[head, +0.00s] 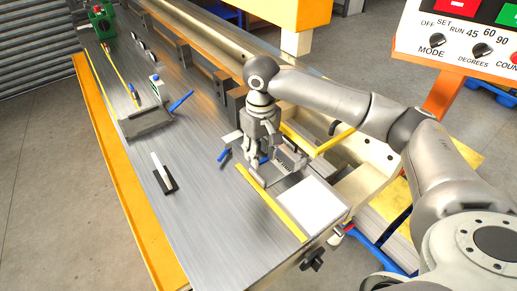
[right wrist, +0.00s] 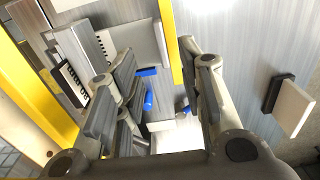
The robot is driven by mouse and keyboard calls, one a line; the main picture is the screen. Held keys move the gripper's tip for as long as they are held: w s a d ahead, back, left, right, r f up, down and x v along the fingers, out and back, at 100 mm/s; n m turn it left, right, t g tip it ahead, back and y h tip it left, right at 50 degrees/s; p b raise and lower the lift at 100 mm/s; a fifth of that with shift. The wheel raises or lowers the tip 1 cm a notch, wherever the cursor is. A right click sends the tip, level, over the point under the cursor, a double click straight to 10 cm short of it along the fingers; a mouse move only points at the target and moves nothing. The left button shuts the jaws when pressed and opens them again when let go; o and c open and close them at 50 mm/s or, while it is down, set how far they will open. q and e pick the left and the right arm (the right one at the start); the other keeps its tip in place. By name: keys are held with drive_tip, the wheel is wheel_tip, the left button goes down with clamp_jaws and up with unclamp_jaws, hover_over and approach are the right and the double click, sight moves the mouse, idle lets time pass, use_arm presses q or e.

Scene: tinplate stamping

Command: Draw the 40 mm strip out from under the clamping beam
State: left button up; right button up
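My right gripper (head: 262,158) points down at a small grey clamping fixture (head: 290,163) near the front end of the steel bench. In the right wrist view its fingers (right wrist: 160,72) stand apart, one on each side. Blue handles (right wrist: 150,90) of the fixture show between them. A bright flat piece (right wrist: 175,133), perhaps the strip, shows low between the fingers; I cannot tell whether either finger touches it. The fixture's beam and the strip are mostly hidden by the gripper in the head view. My left gripper is not in view.
A black and white block (head: 164,176) lies on the bare bench to the left. A second grey fixture (head: 146,121) stands further back. A control box (head: 465,42) hangs at right.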

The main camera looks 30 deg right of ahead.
sight(261, 178)
drive_tip(key=f, duration=0.3)
drive_tip(key=f+p, duration=0.1)
drive_tip(key=f, duration=0.5)
drive_tip(key=shift+s+f, duration=0.25)
drive_tip(key=shift+c, duration=0.4)
clamp_jaws()
drive_tip(key=shift+r+p, duration=0.1)
drive_tip(key=shift+p, duration=0.8)
